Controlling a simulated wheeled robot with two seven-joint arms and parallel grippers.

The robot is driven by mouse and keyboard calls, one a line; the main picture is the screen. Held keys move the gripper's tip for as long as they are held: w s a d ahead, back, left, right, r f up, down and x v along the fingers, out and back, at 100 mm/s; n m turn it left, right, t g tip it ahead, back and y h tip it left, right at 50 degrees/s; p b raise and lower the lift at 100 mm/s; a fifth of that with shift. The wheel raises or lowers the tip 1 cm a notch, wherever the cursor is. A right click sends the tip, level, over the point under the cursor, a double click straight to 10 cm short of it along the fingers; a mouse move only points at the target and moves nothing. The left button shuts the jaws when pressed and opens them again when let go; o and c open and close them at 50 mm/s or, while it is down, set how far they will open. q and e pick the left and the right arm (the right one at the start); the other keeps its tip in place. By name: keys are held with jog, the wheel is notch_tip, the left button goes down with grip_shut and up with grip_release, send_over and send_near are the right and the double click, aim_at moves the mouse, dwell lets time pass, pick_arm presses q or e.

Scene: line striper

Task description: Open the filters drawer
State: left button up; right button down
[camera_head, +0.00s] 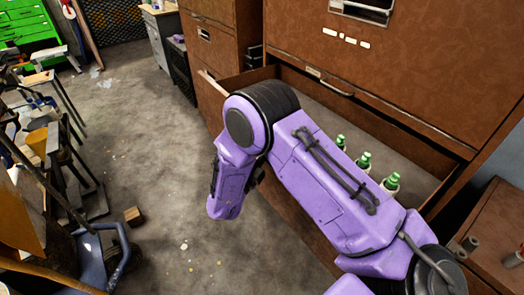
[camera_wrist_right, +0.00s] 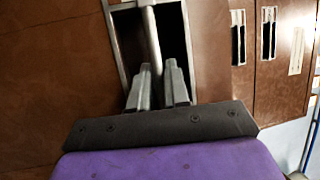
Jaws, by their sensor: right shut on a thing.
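A brown drawer (camera_head: 418,160) stands pulled out of the tall brown cabinet (camera_head: 430,45), with several green-capped bottles (camera_head: 364,161) inside. My purple right arm crosses above it and hides much of its front. In the right wrist view, my right gripper (camera_wrist_right: 158,86) is shut on a grey bar handle (camera_wrist_right: 151,38) set in a metal-framed recess on a brown front. The gripper itself is hidden in the head view. No readable label shows which drawer is the filters drawer. My left gripper is not in view.
More brown cabinets (camera_head: 207,42) stand at the back left of the drawer. A cluttered area with a blue chair (camera_head: 95,255) lies at the left. A small wooden block (camera_head: 133,216) is on the grey floor (camera_head: 150,130), which is mostly clear in the middle. A brown bench (camera_head: 490,240) stands at the right.

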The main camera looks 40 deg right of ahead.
jog(key=c, duration=1.5)
grip_release()
jog(key=shift+o, duration=0.2)
jog(key=shift+a, duration=0.1)
jog(key=b+v, duration=0.2)
jog(key=v, duration=0.8)
jog(key=shift+a+f+b, duration=0.15)
jog(key=shift+a+b, duration=0.05)
jog(key=shift+b, duration=0.15)
jog(key=shift+s, duration=0.1)
